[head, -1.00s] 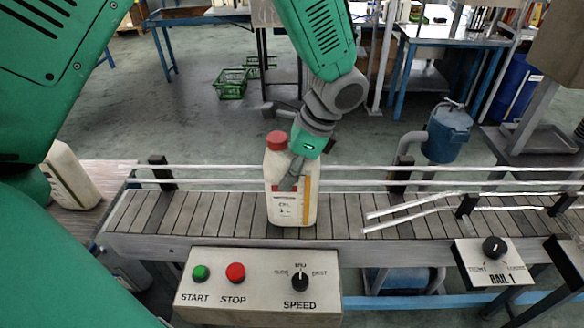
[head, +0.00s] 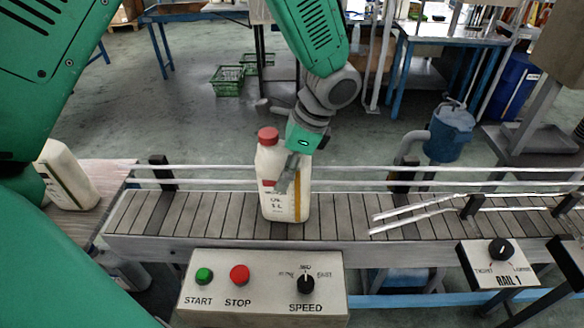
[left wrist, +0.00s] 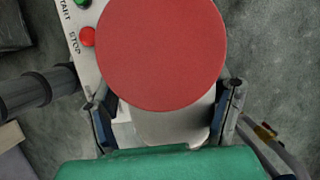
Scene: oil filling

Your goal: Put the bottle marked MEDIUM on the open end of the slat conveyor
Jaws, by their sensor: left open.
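A white bottle (head: 287,206) with a red cap stands upright on the slats of the conveyor (head: 220,212), behind the control panel. Its label carries small print that I cannot read clearly. My left gripper (head: 288,175) is at the bottle's upper part, with one finger in front of it. In the left wrist view the red cap (left wrist: 160,50) fills the middle, and the open fingers (left wrist: 165,115) lie on either side of the bottle. Whether they touch it I cannot tell. My right gripper is not in view.
A control panel (head: 260,282) with START, STOP and SPEED stands at the conveyor's front. A second white bottle (head: 66,178) stands on a side table (head: 112,178) at the left. Metal guide rails (head: 430,170) run behind the belt. A RAIL 1 knob box (head: 497,265) is at the right.

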